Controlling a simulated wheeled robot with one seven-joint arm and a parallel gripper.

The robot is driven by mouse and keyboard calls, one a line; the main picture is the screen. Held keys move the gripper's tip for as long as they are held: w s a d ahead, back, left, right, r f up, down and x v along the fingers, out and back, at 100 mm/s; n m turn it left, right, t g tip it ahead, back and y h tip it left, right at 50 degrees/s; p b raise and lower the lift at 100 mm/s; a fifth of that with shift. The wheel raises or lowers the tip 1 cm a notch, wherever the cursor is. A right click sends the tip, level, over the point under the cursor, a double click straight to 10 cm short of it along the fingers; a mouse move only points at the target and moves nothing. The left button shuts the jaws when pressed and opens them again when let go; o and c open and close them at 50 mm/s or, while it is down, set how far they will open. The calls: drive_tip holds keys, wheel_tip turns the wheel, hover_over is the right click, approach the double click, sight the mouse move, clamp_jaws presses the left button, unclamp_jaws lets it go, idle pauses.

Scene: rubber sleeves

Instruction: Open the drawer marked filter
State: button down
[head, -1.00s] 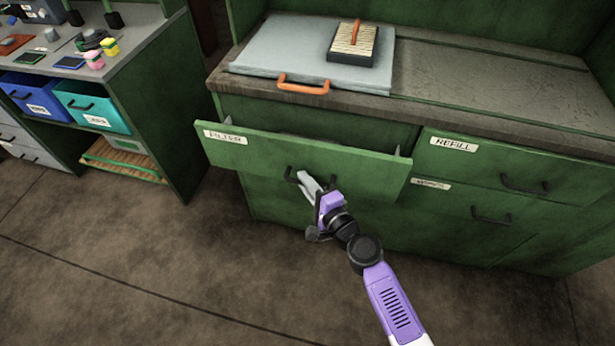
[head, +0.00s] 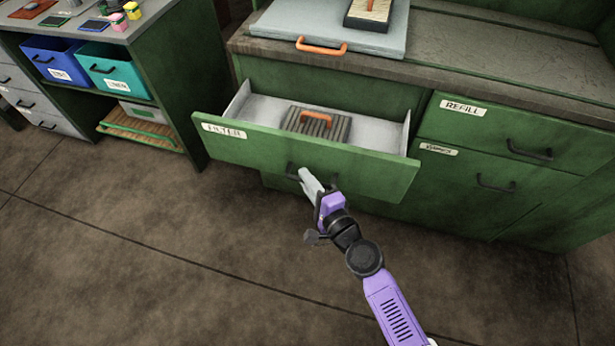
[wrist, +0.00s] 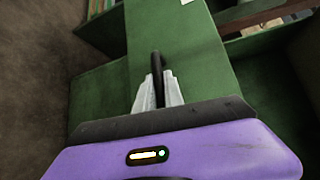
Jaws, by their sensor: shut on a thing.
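The green drawer marked FILTER (head: 260,148) stands well open in the head view, its pale inside showing. A dark ribbed block with an orange handle (head: 315,124) lies in it. My gripper (head: 303,178) is shut on the drawer's black handle (head: 292,170), in front of the drawer face. In the wrist view the two grey fingers of my gripper (wrist: 158,85) close around the black handle (wrist: 156,62), with the green drawer front (wrist: 195,65) behind it.
The REFILL drawer (head: 480,125) and a cabinet front below it are shut at right. The worktop holds a grey board with an orange handle (head: 321,47). A shelf unit with blue (head: 60,60) and teal bins (head: 112,75) stands at left. The floor in front is clear.

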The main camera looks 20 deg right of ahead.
drive_tip(key=shift+d, duration=0.1)
drive_tip(key=c, duration=1.5)
unclamp_jaws()
drive_tip(key=shift+o, duration=0.2)
drive_tip(key=b+v, duration=0.1)
drive_tip(key=v, duration=0.6)
drive_tip(key=shift+s, duration=0.4)
drive_tip(key=s+d+r+n+g+h+p, duration=0.15)
drive_tip(key=s+n, duration=0.25)
drive_tip(key=s, duration=0.5)
drive_tip(key=s+d+r+n+h+p, duration=0.1)
drive_tip(key=s+d+r+n+p, duration=0.2)
drive_tip(key=s, duration=0.6)
drive_tip(key=s+r+n+p, duration=0.1)
drive_tip(key=s+r+n, duration=0.9)
drive_tip(key=r, duration=0.4)
drive_tip(key=shift+s+a+n+p, duration=0.3)
drive_tip(key=shift+s, duration=0.5)
